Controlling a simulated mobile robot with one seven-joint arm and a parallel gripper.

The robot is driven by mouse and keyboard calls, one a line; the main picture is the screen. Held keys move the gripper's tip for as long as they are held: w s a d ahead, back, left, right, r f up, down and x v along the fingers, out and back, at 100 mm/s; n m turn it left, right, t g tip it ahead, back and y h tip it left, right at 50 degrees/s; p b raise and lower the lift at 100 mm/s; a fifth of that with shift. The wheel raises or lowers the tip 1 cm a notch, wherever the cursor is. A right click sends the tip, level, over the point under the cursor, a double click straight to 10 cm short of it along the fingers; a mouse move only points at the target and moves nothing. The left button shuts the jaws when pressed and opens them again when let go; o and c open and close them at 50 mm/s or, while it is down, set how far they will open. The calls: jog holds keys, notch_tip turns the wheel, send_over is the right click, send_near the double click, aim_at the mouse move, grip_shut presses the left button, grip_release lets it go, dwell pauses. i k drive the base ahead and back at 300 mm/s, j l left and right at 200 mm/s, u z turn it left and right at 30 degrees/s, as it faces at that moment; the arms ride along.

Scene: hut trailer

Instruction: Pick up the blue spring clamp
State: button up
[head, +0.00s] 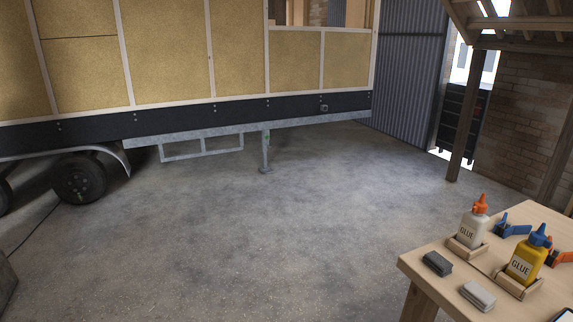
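A blue spring clamp (513,228) lies on the wooden table (455,250) at the lower right of the head view. It is just right of the white glue bottle with the orange cap (475,222) and behind the yellow glue bottle with the blue cap (528,257). Both bottles stand in small wooden holders. An orange clamp-like thing (562,258) is partly hidden behind the yellow bottle and cut by the right edge. My gripper is not in view.
A dark grey block (437,264) and a light grey block (478,296) lie near the table's front left corner. A wooden post (463,125) stands behind the table. A trailer (190,70) with wheels fills the back left. The concrete floor (260,220) between is clear.

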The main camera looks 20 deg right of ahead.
aim_at(497, 227)
jog(key=i+z, duration=0.1)
jog(key=i, duration=1.2)
jog(key=i+z, duration=0.35)
jog(key=i, duration=0.15)
jog(key=i+j+z, duration=0.2)
jog(key=i+z, duration=0.15)
jog(key=i, duration=0.2)
jog(key=i+z, duration=0.2)
jog(key=z, duration=0.2)
jog(key=i+z, duration=0.45)
jog(key=z, duration=0.3)
jog(key=i+z, duration=0.15)
jog(key=z, duration=0.25)
jog(key=i+z, duration=0.2)
jog(key=z, duration=0.25)
jog(key=i+j+z, duration=0.1)
jog(key=z, duration=0.3)
jog(key=i+j+z, duration=0.25)
jog(key=i+z, duration=0.15)
jog(key=z, duration=0.15)
